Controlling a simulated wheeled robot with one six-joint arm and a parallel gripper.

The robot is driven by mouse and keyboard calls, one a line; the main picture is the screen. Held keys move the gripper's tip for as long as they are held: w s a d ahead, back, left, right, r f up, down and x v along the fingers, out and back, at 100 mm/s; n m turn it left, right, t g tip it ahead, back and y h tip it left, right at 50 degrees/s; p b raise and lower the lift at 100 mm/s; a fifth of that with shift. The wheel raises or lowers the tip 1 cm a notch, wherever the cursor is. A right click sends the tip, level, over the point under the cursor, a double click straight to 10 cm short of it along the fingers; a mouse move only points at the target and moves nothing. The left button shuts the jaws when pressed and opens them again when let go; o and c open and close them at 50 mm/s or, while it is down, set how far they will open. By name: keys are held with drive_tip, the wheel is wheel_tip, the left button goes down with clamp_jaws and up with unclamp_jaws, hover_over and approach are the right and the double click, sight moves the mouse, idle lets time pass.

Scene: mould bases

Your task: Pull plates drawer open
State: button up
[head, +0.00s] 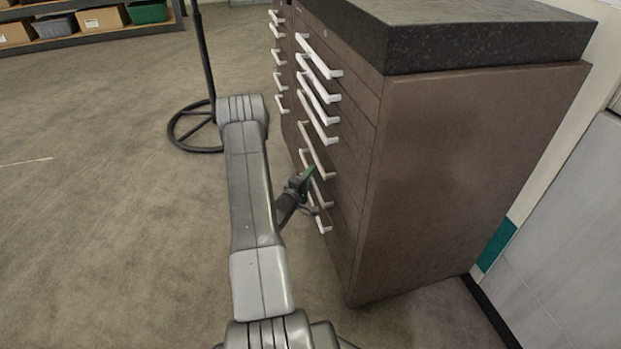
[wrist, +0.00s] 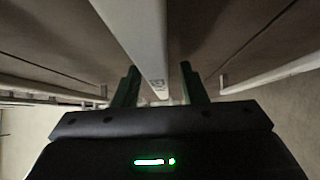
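The brown drawer cabinet (head: 465,180) stands at the right of the head view, with white bar handles down its front. No label is readable, so I cannot tell which drawer is the plates drawer. My gripper (head: 308,178) is at the lower handles of the nearer column. In the wrist view, my gripper (wrist: 159,66) has its two dark green fingers apart, one on each side of a white handle (wrist: 145,35). Gaps show between the handle and both fingers. The drawer fronts look closed.
Other white handles (wrist: 270,72) run close on both sides of my gripper. A dark stand with a round base (head: 197,128) is on the floor behind my arm. A shelf with bins (head: 75,42) is at the far left. The floor on the left is clear.

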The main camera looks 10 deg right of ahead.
drive_tip(key=shift+w+d, duration=0.1)
drive_tip(key=shift+d, duration=0.1)
drive_tip(key=shift+c, duration=0.2)
clamp_jaws()
drive_tip(key=shift+a, duration=0.1)
drive_tip(key=s+a, duration=0.1)
drive_tip(key=a, duration=3.1)
drive_tip(key=shift+a, duration=0.4)
drive_tip(key=shift+s, duration=0.1)
drive_tip(key=shift+o, duration=0.2)
unclamp_jaws()
